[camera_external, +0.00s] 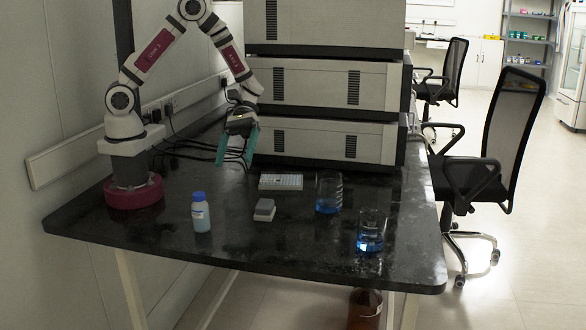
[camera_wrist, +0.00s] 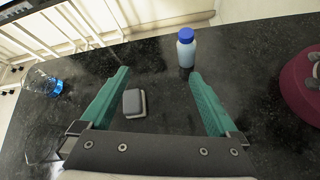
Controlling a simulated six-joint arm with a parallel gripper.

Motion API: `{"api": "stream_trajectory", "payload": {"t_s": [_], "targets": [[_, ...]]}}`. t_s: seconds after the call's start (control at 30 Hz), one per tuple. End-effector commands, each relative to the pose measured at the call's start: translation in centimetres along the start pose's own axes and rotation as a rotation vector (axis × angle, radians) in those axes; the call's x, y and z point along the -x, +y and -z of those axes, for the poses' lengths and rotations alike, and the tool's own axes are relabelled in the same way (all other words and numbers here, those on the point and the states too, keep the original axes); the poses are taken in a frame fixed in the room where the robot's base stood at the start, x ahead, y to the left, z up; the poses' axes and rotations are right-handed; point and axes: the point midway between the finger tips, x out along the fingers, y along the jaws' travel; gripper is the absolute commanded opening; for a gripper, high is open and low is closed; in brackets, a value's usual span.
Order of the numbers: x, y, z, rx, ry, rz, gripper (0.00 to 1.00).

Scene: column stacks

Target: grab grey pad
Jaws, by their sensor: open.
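The grey pad (camera_external: 264,210) is a small grey block lying on the black table, right of the blue-capped bottle in the external view. In the wrist view the grey pad (camera_wrist: 134,102) shows between the two green fingers, closer to the left finger, with nothing touching it. My gripper (camera_external: 236,146) is open and empty, held above the table behind the pad in the external view. Its spread green fingers also show in the wrist view (camera_wrist: 160,85).
A blue-capped bottle (camera_external: 201,213) stands left of the pad. A white well plate (camera_external: 281,182) lies behind it. Two beakers with blue liquid, one behind (camera_external: 328,194) and one in front (camera_external: 371,232), stand to the right. Stacked instruments (camera_external: 330,140) fill the back.

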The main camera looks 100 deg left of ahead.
Motion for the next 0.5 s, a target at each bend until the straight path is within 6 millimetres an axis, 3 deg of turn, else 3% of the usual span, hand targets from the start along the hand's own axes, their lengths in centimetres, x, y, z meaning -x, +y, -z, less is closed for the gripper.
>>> {"api": "stream_trajectory", "payload": {"t_s": [0.03,0.1,0.2,0.33,0.5], "targets": [[0.0,0.8,3.1,0.153,-0.045,-0.106,0.96],[0.1,1.7,6.6,0.325,-0.094,-0.236,0.96],[0.3,2.2,9.7,0.468,-0.138,-0.344,0.96],[-0.6,2.7,10.6,0.513,-0.154,-0.378,0.96],[-3.7,3.3,10.2,0.51,-0.154,-0.372,0.96]]}}
